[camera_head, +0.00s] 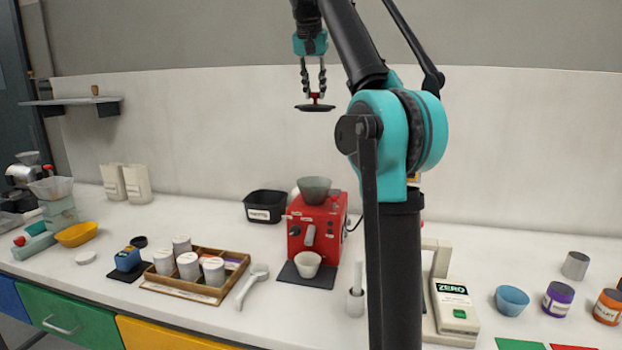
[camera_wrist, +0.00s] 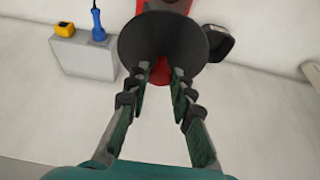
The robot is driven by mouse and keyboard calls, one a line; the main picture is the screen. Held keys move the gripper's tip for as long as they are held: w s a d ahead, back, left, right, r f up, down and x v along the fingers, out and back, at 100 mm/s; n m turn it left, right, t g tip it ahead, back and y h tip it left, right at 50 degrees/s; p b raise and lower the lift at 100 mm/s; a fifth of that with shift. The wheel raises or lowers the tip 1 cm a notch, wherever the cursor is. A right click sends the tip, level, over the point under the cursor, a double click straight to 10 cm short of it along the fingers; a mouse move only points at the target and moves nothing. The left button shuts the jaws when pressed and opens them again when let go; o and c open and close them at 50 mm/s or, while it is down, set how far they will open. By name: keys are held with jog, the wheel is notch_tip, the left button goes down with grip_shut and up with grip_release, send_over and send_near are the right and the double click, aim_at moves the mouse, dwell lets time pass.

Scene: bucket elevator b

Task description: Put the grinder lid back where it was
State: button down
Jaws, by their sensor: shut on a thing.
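My gripper (camera_head: 314,92) is shut on the red knob of the dark round grinder lid (camera_head: 315,108), held level in the air high above the counter. In the wrist view, the lid (camera_wrist: 150,35) fills the top middle, with its red knob between the fingers of my gripper (camera_wrist: 161,80). The red grinder (camera_head: 316,222) stands on the counter below the lid. Its grey hopper (camera_head: 314,190) is uncovered on top. A white cup (camera_head: 307,262) sits under its spout on a dark mat. In the wrist view the lid hides most of the red grinder (camera_wrist: 130,5).
A black bin (camera_head: 264,206) stands left of the grinder. A wooden tray (camera_head: 232,262) with several white jars lies in front left. A scale marked ZERO (camera_head: 453,305), a blue bowl (camera_head: 512,300) and jars are at right. My arm covers part of the counter right of the grinder.

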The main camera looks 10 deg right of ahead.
jog(key=shift+w+f, duration=0.1)
jog(key=shift+w, duration=0.2)
jog(key=shift+w+f, duration=0.1)
jog(key=shift+f, duration=0.25)
notch_tip(320, 180, down, 19)
jog(key=shift+f, duration=0.65)
jog(key=c, duration=1.3)
grip_release()
jog(key=v, duration=1.3)
jog(key=shift+d+r, duration=0.1)
